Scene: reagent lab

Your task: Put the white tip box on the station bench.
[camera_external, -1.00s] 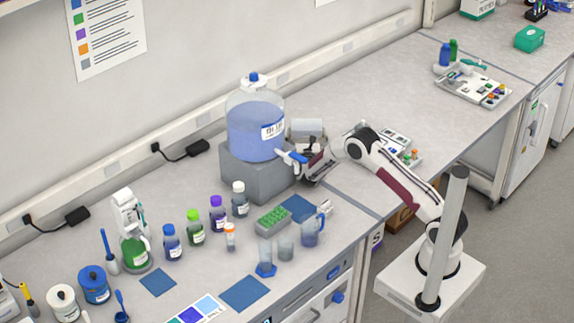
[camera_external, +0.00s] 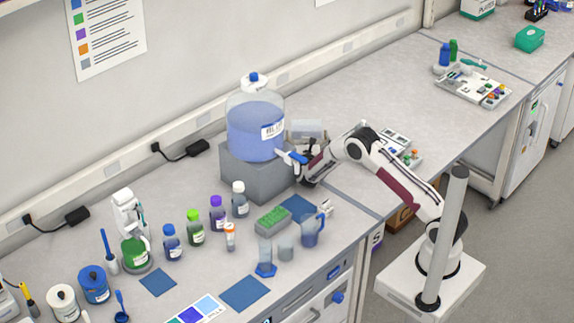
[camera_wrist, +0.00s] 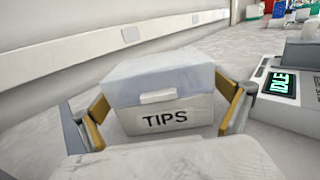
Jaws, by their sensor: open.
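The white tip box (camera_wrist: 160,97), with a pale translucent lid and "TIPS" on its front, stands upright on the bench. In the external view the tip box (camera_external: 305,127) shows partly behind my gripper (camera_external: 308,168), beside the large blue carboy. In the wrist view my gripper (camera_wrist: 166,112) is open, one finger on each side of the box. The box is between the fingers; I cannot tell whether either finger touches it. The station bench (camera_external: 365,83) is the grey top that runs along the wall; the task's exact spot on it is not marked.
The carboy (camera_external: 255,125) on its grey block (camera_external: 250,172) stands close left of my gripper. A device with an "IDLE" display (camera_wrist: 283,82) is on the right in the wrist view. Bottles and a green rack (camera_external: 273,219) fill the front bench. The bench farther back is mostly clear.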

